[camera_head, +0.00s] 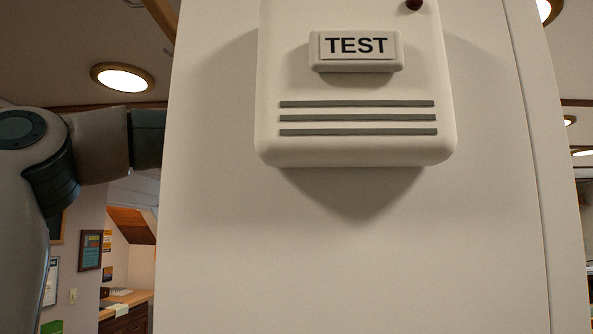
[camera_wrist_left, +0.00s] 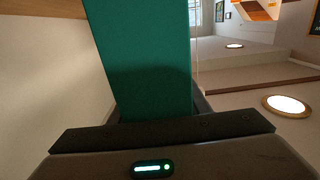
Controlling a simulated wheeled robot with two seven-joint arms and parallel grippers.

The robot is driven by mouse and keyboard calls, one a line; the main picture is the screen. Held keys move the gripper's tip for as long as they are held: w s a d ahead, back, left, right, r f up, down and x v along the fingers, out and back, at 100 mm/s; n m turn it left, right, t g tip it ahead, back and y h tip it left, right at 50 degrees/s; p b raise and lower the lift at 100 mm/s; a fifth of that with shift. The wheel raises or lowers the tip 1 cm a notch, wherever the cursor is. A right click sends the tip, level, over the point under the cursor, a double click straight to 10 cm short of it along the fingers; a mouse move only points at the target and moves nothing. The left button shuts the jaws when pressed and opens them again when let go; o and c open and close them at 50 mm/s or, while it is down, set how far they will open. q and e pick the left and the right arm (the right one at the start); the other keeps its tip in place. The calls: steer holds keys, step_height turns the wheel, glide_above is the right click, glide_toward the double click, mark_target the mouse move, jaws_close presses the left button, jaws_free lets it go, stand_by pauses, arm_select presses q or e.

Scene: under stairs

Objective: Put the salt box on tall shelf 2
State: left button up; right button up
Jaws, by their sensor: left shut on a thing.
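A plain green box (camera_wrist_left: 147,55) fills the upper middle of the left wrist view, and no label shows on this face. My left gripper (camera_wrist_left: 165,132) is shut on it at the bottom of that view, and the fingertips are largely hidden. In the head view my left arm comes in from the left and passes behind a white upright panel, which hides the gripper and the box. No tall shelf can be made out in either view. My right gripper is not in view.
The white panel (camera_head: 230,230) stands very close and blocks most of the head view. An alarm unit (camera_head: 355,95) marked TEST is on it. A wooden counter (camera_head: 128,298) is far off at lower left. A pale surface (camera_wrist_left: 45,90) lies left of the green box.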

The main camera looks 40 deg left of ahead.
arm_select(q)
steer(key=shift+w+d+f+p, duration=0.15)
steer(key=shift+f+p, duration=0.4)
steer(key=shift+f, duration=0.1)
steer(key=shift+f, duration=0.15)
steer(key=o, duration=1.5)
steer(key=shift+c, duration=0.2)
